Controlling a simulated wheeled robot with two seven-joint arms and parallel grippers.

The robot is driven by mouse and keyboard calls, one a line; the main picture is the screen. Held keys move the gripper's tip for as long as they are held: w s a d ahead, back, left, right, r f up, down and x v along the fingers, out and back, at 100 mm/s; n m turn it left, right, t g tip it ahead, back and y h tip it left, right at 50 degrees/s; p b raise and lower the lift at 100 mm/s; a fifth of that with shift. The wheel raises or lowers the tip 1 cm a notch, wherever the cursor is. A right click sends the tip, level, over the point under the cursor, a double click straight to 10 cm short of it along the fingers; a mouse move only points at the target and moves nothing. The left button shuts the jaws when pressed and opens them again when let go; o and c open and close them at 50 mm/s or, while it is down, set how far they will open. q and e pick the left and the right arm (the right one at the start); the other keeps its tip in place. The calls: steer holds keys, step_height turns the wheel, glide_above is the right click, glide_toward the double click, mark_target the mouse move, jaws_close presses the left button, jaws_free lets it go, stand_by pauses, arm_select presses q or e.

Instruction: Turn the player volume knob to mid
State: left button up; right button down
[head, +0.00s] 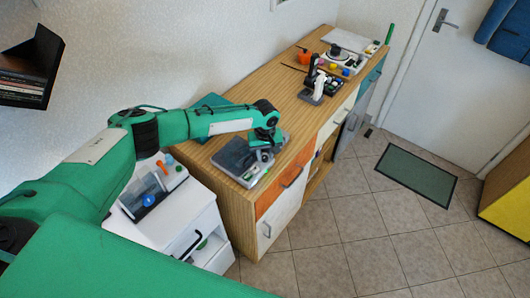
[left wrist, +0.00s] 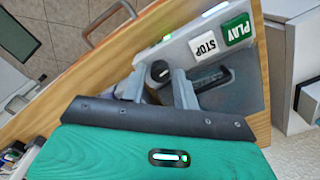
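The player (head: 236,158) is a grey device with a dark lid near the front end of the wooden sideboard. In the left wrist view the player (left wrist: 196,50) shows a green PLAY button (left wrist: 235,29), a white STOP button (left wrist: 204,45) and a round black volume knob (left wrist: 160,71) with a pale mark. My left gripper (head: 264,153) is above the player's right part. In the left wrist view the left gripper (left wrist: 160,80) has its two fingers apart, with the knob showing between their tips. I cannot tell whether they touch it. My right gripper is out of view.
A white cabinet (head: 205,215) with small items on top stands left of the sideboard (head: 283,105). A black-and-white device (head: 314,85) and an orange cup (head: 304,57) stand farther back. The tiled floor to the right is mostly free, with a green mat (head: 416,174).

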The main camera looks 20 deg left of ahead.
arm_select(q)
steer(key=shift+f, duration=0.2)
jaws_close()
